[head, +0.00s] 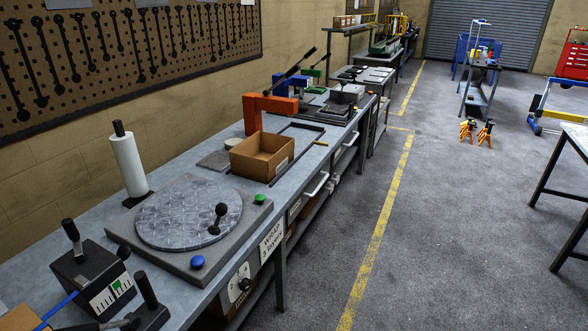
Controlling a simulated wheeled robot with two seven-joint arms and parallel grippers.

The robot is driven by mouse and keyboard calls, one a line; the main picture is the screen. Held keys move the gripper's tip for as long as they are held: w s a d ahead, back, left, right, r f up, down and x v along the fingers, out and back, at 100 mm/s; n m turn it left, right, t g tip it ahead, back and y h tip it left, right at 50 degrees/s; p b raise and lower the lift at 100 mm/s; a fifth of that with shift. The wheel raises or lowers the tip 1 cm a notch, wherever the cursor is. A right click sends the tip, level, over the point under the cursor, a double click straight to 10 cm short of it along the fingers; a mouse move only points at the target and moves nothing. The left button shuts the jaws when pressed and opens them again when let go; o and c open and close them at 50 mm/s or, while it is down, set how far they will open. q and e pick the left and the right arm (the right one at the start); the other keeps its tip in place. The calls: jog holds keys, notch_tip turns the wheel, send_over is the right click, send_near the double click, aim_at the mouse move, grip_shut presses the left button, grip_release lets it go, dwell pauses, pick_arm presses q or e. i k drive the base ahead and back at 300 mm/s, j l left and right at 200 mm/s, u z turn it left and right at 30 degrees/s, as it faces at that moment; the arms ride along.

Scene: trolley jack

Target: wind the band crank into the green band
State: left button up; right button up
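A black box (88,272) stands on the near left of the workbench. Its front has a white scale with a small green band (116,284) on it. I cannot read a pointer on the scale. A black upright crank handle (147,290) stands in front of the box, partly cut by the bottom edge. I cannot tell which of these is the band crank.
A blue strap (58,306) runs to the box. Behind it are a round turntable (190,214) with a black knobbed handle, a blue button (197,262) and a green button (260,198). A white roll (128,162) and a cardboard box (262,156) stand farther back.

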aim_at(80, 255)
jog(key=u, duration=1.05)
